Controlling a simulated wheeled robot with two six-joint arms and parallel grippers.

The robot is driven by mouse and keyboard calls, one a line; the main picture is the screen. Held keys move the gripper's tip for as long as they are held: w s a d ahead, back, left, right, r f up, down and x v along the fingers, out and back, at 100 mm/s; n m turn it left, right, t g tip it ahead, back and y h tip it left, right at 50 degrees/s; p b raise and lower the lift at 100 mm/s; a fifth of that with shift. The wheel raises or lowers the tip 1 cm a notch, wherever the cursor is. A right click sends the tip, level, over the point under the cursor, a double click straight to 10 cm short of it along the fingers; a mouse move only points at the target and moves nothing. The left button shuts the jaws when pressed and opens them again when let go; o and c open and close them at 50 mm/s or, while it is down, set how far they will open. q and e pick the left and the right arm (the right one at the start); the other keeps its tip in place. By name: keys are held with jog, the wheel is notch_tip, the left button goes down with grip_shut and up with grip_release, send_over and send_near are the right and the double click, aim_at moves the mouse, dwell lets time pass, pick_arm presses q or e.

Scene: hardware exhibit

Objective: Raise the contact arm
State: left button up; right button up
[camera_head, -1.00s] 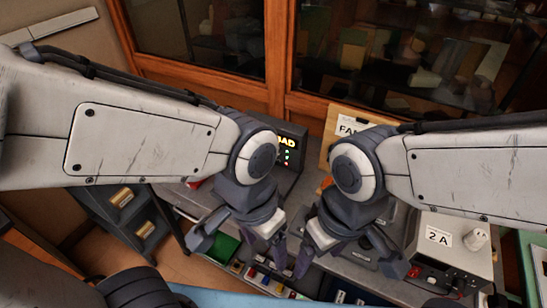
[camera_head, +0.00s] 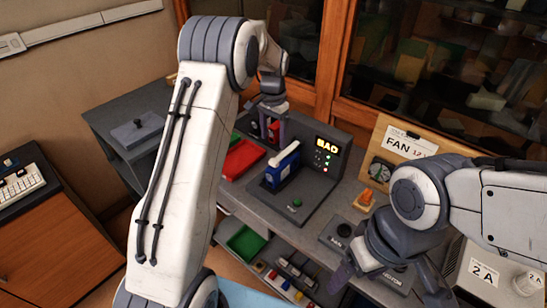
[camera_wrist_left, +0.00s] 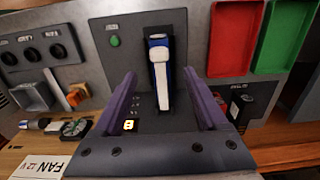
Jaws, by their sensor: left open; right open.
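A dark grey tester board (camera_head: 318,190) stands on the bench, with a lit display (camera_head: 328,147) reading BAD. On it a white bar, which looks like the contact arm (camera_head: 285,153), lies over a blue block (camera_head: 270,178). In the left wrist view the white bar (camera_wrist_left: 158,55) lies ahead of and between the purple fingers. My left gripper (camera_head: 271,130) is open and empty, pointing down behind the blue block. Its fingers also show in the wrist view (camera_wrist_left: 162,95). My right gripper (camera_head: 350,275) is open over the bench front, lower right, partly hidden by its own wrist.
Red (camera_head: 242,158) and green (camera_wrist_left: 287,37) trays lie beside the board. A FAN panel (camera_head: 405,145) with a dial and an orange switch (camera_head: 366,197) stand to the right, near a box marked 2A (camera_head: 483,273). A glass cabinet (camera_head: 430,70) closes the back.

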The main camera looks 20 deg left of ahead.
aim_at(273, 160)
pick_arm(q)
notch_tip(273, 160, down, 9)
jog(key=shift+f+p, duration=0.1)
jog(key=shift+p, duration=0.95)
jog(key=shift+d, duration=0.1)
jog(key=shift+c, duration=0.3)
grip_shut()
dwell(0.3)
